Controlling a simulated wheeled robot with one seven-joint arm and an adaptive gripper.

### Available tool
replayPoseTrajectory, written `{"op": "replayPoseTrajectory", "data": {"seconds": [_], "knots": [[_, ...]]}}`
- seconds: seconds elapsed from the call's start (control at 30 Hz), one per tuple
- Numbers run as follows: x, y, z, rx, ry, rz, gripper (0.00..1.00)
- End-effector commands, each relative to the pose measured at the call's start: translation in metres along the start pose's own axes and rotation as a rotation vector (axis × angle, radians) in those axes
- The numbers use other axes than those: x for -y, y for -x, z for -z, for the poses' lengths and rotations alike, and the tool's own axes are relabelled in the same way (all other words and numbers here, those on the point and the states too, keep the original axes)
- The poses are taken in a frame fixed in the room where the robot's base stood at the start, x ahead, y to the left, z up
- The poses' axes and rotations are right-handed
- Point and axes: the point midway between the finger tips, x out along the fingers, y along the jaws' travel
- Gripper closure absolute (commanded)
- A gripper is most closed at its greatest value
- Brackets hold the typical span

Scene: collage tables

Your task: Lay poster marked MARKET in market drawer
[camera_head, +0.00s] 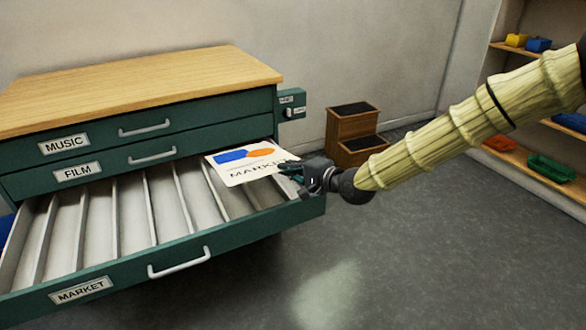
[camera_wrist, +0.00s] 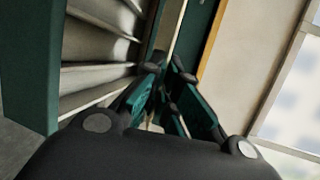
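The poster marked MARKET (camera_head: 244,172) is a white sheet with a blue shape and an orange shape. In the head view it is over the right end of the open market drawer (camera_head: 225,242), tilted slightly. My gripper (camera_head: 293,174) is at the poster's right edge, and its fingers appear closed on that edge. In the wrist view my gripper (camera_wrist: 165,95) shows its fingers close together, with the sheet hardly visible between them. The drawer is green, labelled MARKET (camera_head: 81,290), and pulled out. Whether the poster touches the drawer's dividers is unclear.
The green cabinet has a wooden top (camera_head: 140,85) and shut drawers labelled MUSIC (camera_head: 65,144) and FILM (camera_head: 77,171). Thin dividers (camera_head: 117,215) split the market drawer into several empty slots. Wooden steps (camera_head: 352,132) and a shelf with bins (camera_head: 550,167) stand to the right. The floor between is clear.

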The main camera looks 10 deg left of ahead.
Motion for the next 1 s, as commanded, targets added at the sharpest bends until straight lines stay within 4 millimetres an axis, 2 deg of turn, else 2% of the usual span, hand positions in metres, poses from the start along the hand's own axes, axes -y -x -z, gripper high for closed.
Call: {"op": "replayPoseTrajectory", "data": {"seconds": [1.0], "knots": [[-0.054,-0.066,0.026,-0.006,-0.002,0.000,1.00]]}}
